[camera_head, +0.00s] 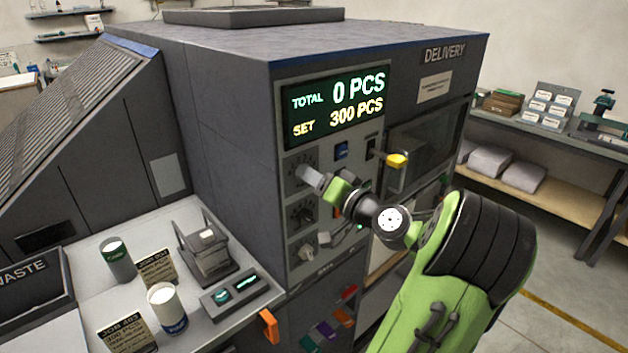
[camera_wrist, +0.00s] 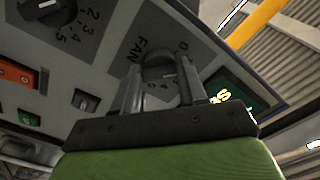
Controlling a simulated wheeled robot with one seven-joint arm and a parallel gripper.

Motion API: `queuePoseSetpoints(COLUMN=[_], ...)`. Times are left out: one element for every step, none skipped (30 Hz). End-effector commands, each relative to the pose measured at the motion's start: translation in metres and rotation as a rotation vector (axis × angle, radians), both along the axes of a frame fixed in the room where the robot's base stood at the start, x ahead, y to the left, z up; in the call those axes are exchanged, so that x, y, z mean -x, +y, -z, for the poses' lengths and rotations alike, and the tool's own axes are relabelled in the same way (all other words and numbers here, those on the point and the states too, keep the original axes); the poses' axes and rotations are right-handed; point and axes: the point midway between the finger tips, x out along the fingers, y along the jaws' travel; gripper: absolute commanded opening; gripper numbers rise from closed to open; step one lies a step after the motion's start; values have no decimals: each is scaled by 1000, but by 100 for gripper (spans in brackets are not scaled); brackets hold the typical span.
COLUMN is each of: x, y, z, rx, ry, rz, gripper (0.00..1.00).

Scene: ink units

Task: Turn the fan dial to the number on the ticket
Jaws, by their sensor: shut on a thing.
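The fan dial (camera_wrist: 157,60) is a dark knob next to the word FAN in the wrist view. My gripper (camera_wrist: 160,80) is shut on it, one finger on each side. In the head view my gripper (camera_head: 318,180) is at the upper dial on the machine's front panel. The fingers hide much of the dial and its scale, so I cannot tell which number it points to.
The display (camera_head: 335,105) reads TOTAL 0 PCS, SET 300 PCS. A middle dial (camera_head: 302,211) sits below my gripper; a numbered dial (camera_wrist: 45,8) shows in the wrist view. A yellow handle (camera_head: 397,160) juts out right of my gripper. Cans and a small device (camera_head: 206,247) stand on the counter.

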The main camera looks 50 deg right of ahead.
Motion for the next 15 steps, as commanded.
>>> queuePoseSetpoints(x=[0,0,0,0,0,0,0,0,0,0,0,0,0,0,0], y=[0,0,0,0,0,0,0,0,0,0,0,0,0,0,0], z=[1,1,1,1,1,1,1,1,1,1,1,1,1,1,1], rx=[-3,-3,-3,-3,-3,-3,-3,-3,-3,-3,-3,-3,-2,-2,-2], ry=[4,4,4,4,4,4,4,3,2,2,2,2,2,2,1], rz=[-1,-1,-1,-1,-1,0,0,-1,0,0,0,0,-1,-1,0], gripper=[11,11,11,43,48,54,58,63,67,67,67,67,67,67,67])
